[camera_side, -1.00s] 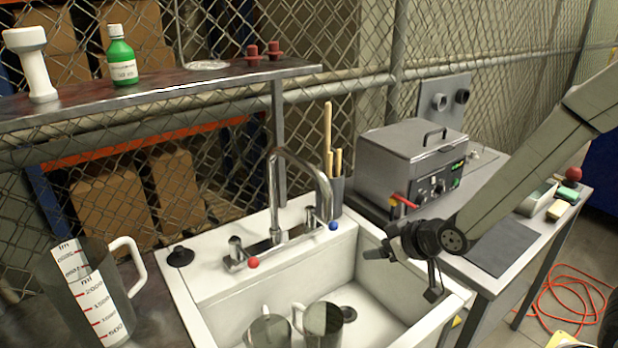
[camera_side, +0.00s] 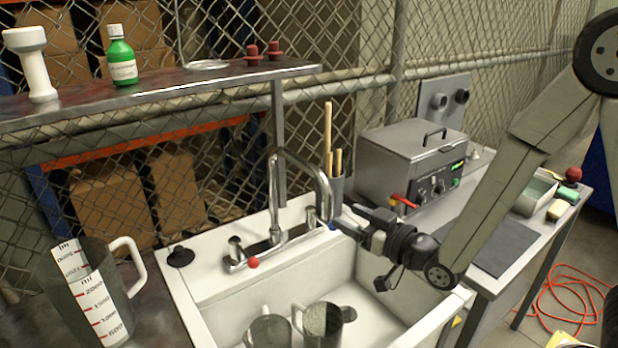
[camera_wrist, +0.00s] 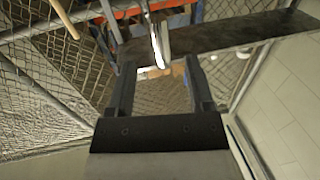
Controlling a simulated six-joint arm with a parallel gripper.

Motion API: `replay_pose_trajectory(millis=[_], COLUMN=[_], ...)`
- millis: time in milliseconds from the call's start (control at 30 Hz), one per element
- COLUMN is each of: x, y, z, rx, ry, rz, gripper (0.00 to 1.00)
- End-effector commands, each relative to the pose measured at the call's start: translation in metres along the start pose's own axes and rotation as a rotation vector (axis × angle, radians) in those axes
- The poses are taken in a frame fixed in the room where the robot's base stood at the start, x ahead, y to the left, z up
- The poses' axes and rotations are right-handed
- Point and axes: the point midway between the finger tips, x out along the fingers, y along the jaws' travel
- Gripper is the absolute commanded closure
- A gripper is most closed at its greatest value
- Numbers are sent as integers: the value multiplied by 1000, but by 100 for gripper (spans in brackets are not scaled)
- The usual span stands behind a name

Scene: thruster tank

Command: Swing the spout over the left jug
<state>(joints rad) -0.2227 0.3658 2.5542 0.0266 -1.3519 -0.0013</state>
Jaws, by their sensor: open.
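The chrome spout (camera_side: 325,182) arches up from the tap and curves down toward the right, over the sink's right part. Two jugs stand in the sink below: the left jug (camera_side: 268,331) and the right jug (camera_side: 321,322), both partly cut off or overlapping at the bottom of the side view. My gripper (camera_side: 342,220) is right beside the spout's lower end, at its right. In the wrist view my gripper (camera_wrist: 157,88) is open, and the spout (camera_wrist: 160,40) shows ahead, between and beyond the fingertips. Contact cannot be told.
The tap has a red-marked handle (camera_side: 240,256) at left; the blue one is mostly hidden by my gripper. A holder with wooden sticks (camera_side: 336,190) stands behind. The grey bath (camera_side: 411,160) is to the right. A large measuring jug (camera_side: 92,295) stands left of the sink (camera_side: 215,290).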

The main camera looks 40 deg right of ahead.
Motion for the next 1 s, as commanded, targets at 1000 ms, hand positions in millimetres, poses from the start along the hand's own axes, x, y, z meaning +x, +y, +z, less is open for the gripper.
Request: replay_pose_trajectory(millis=[1000], x=[72], y=[0], z=[1], rx=[1], ry=[-4], rz=[0], gripper=[33])
